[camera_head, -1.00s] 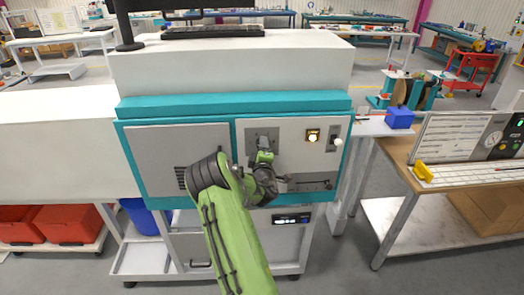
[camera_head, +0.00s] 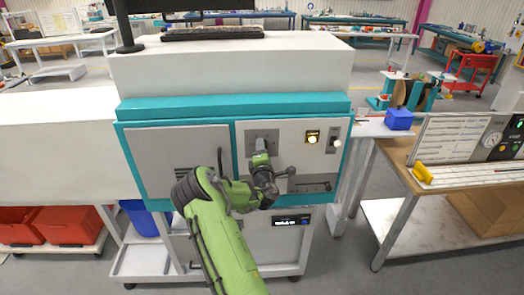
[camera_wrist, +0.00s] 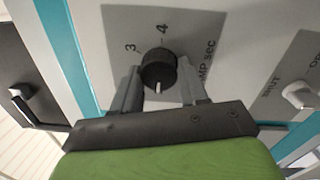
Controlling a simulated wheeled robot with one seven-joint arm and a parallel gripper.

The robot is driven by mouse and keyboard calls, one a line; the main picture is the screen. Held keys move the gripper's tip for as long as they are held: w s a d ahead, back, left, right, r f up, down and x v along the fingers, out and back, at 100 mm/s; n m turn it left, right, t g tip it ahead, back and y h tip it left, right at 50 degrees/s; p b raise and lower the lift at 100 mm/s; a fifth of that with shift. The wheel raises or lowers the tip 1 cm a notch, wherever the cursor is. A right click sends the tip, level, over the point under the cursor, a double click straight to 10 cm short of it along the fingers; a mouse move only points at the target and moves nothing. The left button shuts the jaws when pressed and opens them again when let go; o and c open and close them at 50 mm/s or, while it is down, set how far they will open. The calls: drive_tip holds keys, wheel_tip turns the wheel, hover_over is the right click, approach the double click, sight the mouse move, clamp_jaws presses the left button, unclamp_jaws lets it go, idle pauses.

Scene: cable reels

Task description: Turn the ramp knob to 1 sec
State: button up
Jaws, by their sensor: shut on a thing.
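The ramp knob (camera_wrist: 158,69) is a round black knob with a white pointer mark, on a grey plate (camera_wrist: 196,22) printed with "3", "4" and "MP sec". In the wrist view the pointer faces down toward my gripper, and the lower part of the dial is hidden. My gripper (camera_wrist: 160,82) has one finger on each side of the knob and is shut on it. In the head view my gripper (camera_head: 261,150) reaches the grey plate (camera_head: 262,135) on the cabinet front, and the knob is hidden there.
The toggle also shows at the right of the wrist view (camera_wrist: 299,95). A blue box (camera_head: 399,118) stands further right.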

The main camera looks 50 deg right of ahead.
drive_tip(key=o, duration=1.1)
drive_tip(key=shift+c, duration=0.2)
drive_tip(key=shift+a, duration=0.1)
drive_tip(key=b+v, duration=1)
drive_tip(key=v, duration=0.5)
drive_tip(key=shift+s+a+b, duration=0.2)
drive_tip(key=shift+a+b, duration=0.1)
drive_tip(key=shift+b, duration=0.05)
